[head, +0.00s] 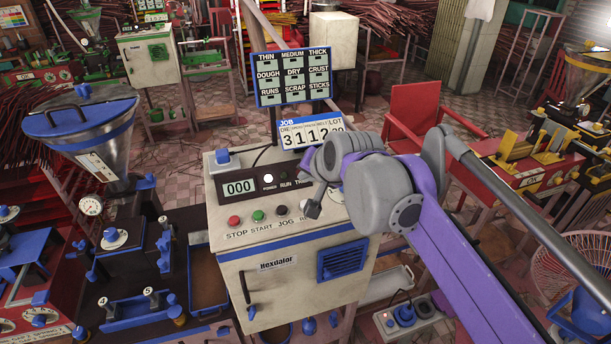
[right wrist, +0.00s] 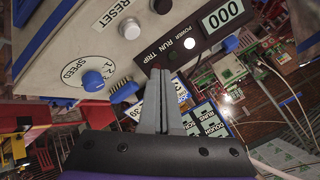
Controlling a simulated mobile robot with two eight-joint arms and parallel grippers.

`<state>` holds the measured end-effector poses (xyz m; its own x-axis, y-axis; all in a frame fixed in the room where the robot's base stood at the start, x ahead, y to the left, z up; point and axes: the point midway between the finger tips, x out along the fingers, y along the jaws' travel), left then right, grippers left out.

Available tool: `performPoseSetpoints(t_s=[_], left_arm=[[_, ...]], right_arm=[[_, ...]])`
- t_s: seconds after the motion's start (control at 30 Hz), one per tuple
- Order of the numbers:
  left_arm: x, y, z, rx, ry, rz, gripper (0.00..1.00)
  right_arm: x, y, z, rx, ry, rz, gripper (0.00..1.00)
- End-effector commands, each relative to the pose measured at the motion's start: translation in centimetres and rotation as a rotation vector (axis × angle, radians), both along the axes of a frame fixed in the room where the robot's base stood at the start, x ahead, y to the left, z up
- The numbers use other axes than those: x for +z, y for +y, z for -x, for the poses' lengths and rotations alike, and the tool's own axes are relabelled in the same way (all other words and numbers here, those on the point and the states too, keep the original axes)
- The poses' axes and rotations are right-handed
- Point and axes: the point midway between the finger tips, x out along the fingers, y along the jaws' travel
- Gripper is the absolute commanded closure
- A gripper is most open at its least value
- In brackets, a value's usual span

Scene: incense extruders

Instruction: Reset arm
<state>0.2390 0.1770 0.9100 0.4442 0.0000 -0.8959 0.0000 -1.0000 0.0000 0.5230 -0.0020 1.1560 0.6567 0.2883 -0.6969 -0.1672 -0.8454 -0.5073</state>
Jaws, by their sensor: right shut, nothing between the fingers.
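My right gripper (head: 313,210) hangs over the control panel of the cream Hexdalor cabinet (head: 290,285), its purple arm coming in from the right. In the right wrist view its two grey fingers (right wrist: 160,75) are together and empty, pointing at the panel face. I cannot tell whether they touch it. The panel carries a counter reading 000 (head: 239,187), a red stop button (head: 234,221), a green start button (head: 258,215) and a dark jog button (head: 281,210). In the right wrist view a white reset button (right wrist: 129,28) and a blue speed knob (right wrist: 93,79) show. My left gripper is out of view.
A sign board (head: 292,77) and a job card (head: 311,132) stand behind the panel. A hopper machine (head: 85,130) is on the left. A red chair (head: 415,120) and a red bench (head: 520,165) are on the right. Tiled floor shows behind.

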Motion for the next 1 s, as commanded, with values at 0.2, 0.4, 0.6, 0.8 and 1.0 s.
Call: performPoseSetpoints(t_s=[0.2, 0.4, 0.6, 0.8, 1.0], left_arm=[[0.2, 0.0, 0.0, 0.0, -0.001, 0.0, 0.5], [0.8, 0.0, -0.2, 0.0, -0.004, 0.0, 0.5], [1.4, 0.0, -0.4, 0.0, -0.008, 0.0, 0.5], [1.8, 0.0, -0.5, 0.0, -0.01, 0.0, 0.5], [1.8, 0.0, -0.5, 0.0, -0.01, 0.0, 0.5]], right_arm=[[-1.0, -1.5, 1.4, 0.008, 0.007, 0.035, 1.0], [-7.2, -8.3, 9.4, 0.066, 0.055, 0.213, 1.0], [-15.7, -14.2, 19.7, 0.153, 0.133, 0.396, 1.0], [-21.4, -16.9, 26.3, 0.214, 0.191, 0.492, 1.0], [-23.0, -17.5, 28.1, 0.234, 0.208, 0.517, 1.0]])
